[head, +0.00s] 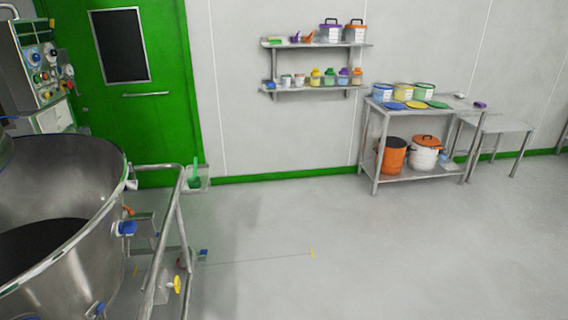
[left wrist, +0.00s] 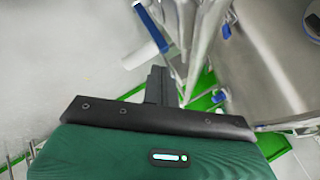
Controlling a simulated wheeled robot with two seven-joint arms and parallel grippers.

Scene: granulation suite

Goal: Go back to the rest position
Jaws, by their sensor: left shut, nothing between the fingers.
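My left gripper (left wrist: 158,84) shows in the left wrist view, with its green body and black plate at the bottom and its dark fingers pointing up. The fingers are together with nothing between them. Steel tubes and a blue-capped part lie just beyond the fingertips; I cannot tell the distance. Neither gripper shows in the head view, and my right gripper is in no view.
A large open steel bowl (head: 88,180) with a tubular rail (head: 163,235) stands at the left. A control panel (head: 40,65) and green door (head: 160,90) are behind. A steel table (head: 372,150) and wall shelves (head: 312,90) stand at the back. The middle floor is clear.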

